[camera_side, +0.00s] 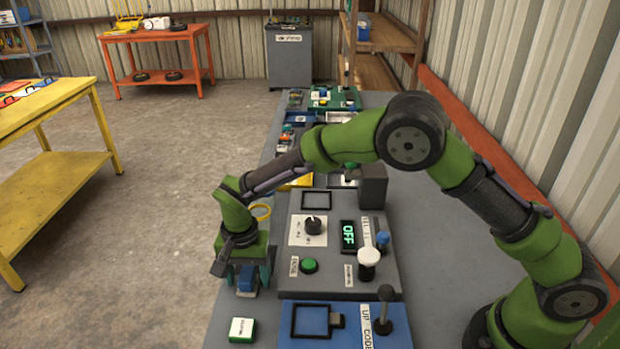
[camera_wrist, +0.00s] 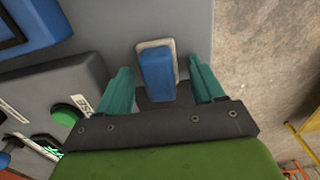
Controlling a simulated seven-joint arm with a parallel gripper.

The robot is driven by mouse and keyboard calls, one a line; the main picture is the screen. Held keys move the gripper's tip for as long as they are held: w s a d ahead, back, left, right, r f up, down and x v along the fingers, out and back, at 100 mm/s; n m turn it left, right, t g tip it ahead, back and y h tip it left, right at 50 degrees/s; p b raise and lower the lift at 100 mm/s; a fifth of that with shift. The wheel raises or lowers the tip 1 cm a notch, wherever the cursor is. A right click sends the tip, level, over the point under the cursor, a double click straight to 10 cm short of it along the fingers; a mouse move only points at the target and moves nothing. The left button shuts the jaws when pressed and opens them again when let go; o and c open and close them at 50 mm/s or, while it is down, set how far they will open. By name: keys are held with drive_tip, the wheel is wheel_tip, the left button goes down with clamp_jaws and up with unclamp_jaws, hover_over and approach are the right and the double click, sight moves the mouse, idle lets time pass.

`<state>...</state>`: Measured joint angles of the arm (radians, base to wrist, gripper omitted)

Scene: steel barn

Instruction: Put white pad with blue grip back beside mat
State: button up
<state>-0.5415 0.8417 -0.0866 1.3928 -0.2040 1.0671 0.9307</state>
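The white pad with blue grip lies at the left edge of the grey bench, under my gripper (camera_side: 248,283). In the side view its blue grip (camera_side: 247,276) shows between the fingers. In the wrist view the blue grip (camera_wrist: 156,75) stands on the white pad (camera_wrist: 150,44), whose rim shows around it. The two teal fingers of my gripper (camera_wrist: 160,65) stand one on each side, with narrow gaps, so it is open. I cannot tell which surface is the mat; a blue board (camera_side: 290,340) with a black square outline lies at the front.
A grey panel (camera_side: 335,281) right of my gripper carries a black knob (camera_side: 314,226), a green button (camera_side: 309,266), a white-topped knob (camera_side: 369,257) and an OFF display (camera_side: 348,234). A green block with white top (camera_side: 242,328) is in front. A lever (camera_side: 385,310) stands on the blue board.

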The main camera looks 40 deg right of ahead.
sight(247, 271)
drive_tip(key=shift+r, duration=0.1)
wheel_tip(247, 271, up, 12)
drive_tip(key=s+d+r+n+t+y, duration=0.1)
drive_tip(key=s+d+r, duration=0.2)
drive_tip(key=d+r, duration=0.5)
drive_tip(key=s+d+r+n+t, duration=0.2)
drive_tip(key=s+d, duration=0.4)
drive_tip(key=s, duration=0.3)
drive_tip(key=s+d+r+n+t+y, duration=0.1)
drive_tip(key=s+d+t, duration=0.3)
drive_tip(key=s, duration=0.5)
drive_tip(key=d+n, duration=0.1)
drive_tip(key=d, duration=0.1)
drive_tip(key=shift+s+d+r, duration=0.3)
drive_tip(key=shift+r, duration=0.1)
